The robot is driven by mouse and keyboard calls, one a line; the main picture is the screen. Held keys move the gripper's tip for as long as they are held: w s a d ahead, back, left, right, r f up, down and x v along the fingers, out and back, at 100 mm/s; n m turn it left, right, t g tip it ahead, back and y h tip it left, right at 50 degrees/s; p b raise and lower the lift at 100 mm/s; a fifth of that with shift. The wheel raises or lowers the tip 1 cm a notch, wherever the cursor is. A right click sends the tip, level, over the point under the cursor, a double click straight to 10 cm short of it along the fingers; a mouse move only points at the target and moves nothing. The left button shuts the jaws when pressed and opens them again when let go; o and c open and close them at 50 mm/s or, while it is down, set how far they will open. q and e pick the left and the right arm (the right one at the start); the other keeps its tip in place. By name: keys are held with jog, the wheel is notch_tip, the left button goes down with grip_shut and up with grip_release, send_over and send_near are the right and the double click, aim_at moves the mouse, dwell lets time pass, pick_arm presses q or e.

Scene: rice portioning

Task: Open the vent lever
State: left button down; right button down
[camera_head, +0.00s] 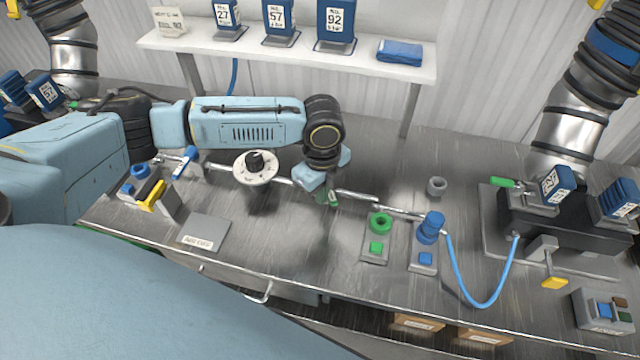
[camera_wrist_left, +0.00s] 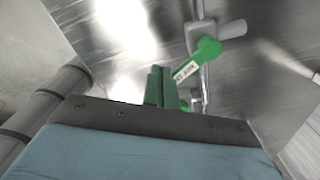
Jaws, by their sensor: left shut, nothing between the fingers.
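A green lever (camera_wrist_left: 193,62) with a white label sits on a metal pipe fitting in the left wrist view. Its round end is at upper right and its other end passes close to my fingertips. In the head view a small green part of it (camera_head: 334,197) shows beside my left gripper (camera_head: 322,197), on the pipe line above the table. My left gripper is shut and empty; its green fingers also show in the left wrist view (camera_wrist_left: 162,86). I cannot tell whether they touch the lever. My right gripper is not in view.
A white round dial with a black knob (camera_head: 255,167) stands left of the gripper. A green ring fitting (camera_head: 380,223) and a blue fitting with a hose (camera_head: 430,228) stand right. Another green handle (camera_head: 503,182) lies farther right. A shelf (camera_head: 290,50) runs behind.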

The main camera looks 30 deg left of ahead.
pick_arm(q)
jog(key=shift+w+d, duration=0.6)
jog(key=shift+d, duration=0.35)
jog(key=shift+w+d, duration=0.65)
jog(key=shift+w, duration=0.25)
